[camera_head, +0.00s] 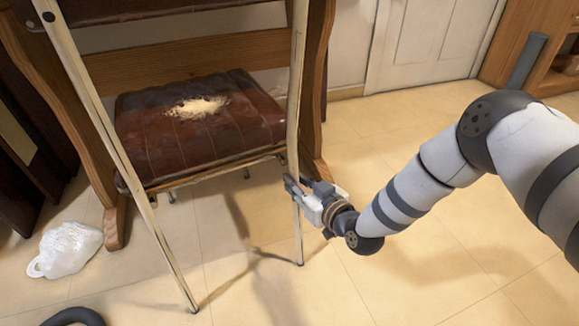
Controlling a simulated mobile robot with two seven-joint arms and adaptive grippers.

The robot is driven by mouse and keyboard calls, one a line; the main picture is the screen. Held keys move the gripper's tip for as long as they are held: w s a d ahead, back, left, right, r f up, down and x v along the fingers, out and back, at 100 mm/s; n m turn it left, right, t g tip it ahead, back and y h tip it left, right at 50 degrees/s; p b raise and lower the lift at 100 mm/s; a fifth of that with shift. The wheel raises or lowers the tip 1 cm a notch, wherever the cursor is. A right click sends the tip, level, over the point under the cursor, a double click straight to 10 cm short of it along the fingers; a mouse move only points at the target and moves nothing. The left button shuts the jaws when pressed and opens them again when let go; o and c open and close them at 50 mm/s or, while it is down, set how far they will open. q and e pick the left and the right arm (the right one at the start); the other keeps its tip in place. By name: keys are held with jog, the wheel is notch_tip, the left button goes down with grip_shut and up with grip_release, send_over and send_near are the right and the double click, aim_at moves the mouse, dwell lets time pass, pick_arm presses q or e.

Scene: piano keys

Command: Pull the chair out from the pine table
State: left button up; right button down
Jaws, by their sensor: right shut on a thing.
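The chair (225,137) has a worn, dark red-brown seat with a torn pale patch and a thin cream metal frame. It stands in the left half of the head view, its back frame towards me. The pine table (180,62) is behind it, with brown wooden side legs on both sides of the seat. My right gripper (293,186) is at the chair's right frame leg, below seat height, and is shut on it. The fingertips are partly hidden at the leg. My left gripper is not in the head view.
A white bag (66,250) lies on the floor at the left. A dark curved object (75,317) shows at the bottom left edge. A white door (425,42) and a wooden cabinet (515,45) stand at the back right. The tiled floor (420,270) at the lower right is clear.

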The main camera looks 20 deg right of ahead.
pick_arm(q)
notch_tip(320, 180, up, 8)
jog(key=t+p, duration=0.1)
jog(key=p, duration=0.7)
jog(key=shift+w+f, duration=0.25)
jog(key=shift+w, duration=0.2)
pick_arm(e)
jog(key=s+d, duration=0.2)
jog(key=s, duration=1.4)
jog(key=shift+s+d, duration=0.2)
jog(key=shift+s, duration=0.15)
jog(key=c, duration=1.2)
grip_release()
pick_arm(q)
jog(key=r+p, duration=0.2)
jog(key=p, duration=0.1)
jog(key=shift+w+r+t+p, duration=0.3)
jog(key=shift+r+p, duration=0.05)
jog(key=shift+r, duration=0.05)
pick_arm(e)
jog(key=s+d, duration=0.2)
jog(key=s, duration=0.7)
jog(key=shift+s, duration=0.4)
